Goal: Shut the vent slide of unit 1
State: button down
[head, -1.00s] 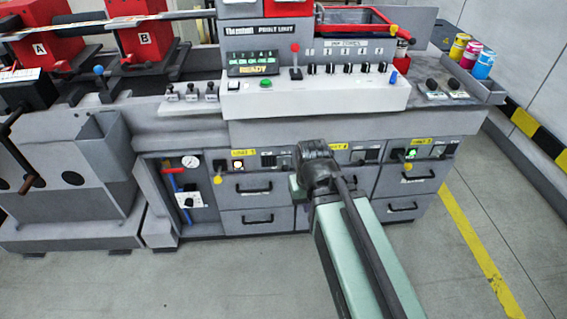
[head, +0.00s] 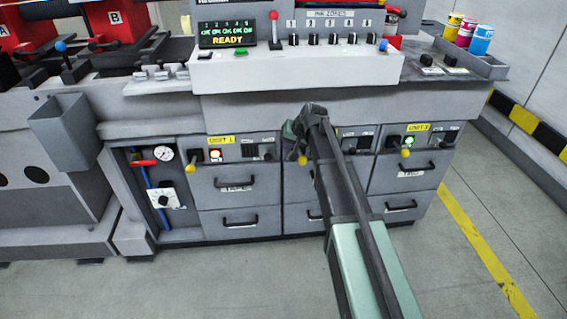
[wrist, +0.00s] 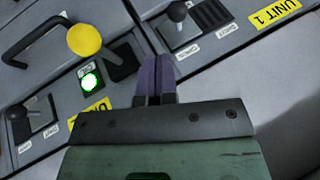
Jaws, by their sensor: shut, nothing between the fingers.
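The vent slide of unit 1 has a dark knob (wrist: 178,12) beside dark, uncovered slots (wrist: 210,15), next to the yellow UNIT 1 label (wrist: 277,15) at the top right of the wrist view.
The neighbouring unit has a green lit button (wrist: 88,82), a yellow knob (wrist: 85,40), a black handle (wrist: 35,38) and its own slide (wrist: 20,118). A white control box (head: 300,68) juts out above the panels. Floor (head: 470,240) is clear at the right.

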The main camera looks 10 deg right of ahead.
jog(key=shift+a+r, duration=0.15)
jog(key=shift+r, duration=0.05)
jog(key=b, duration=0.8)
send_near(277, 154)
jog(key=s+a+f, duration=0.2)
jog(key=a+f, duration=0.1)
jog(key=a, duration=0.1)
jog(key=shift+w+a+f, duration=0.15)
jog(key=shift+f, duration=0.1)
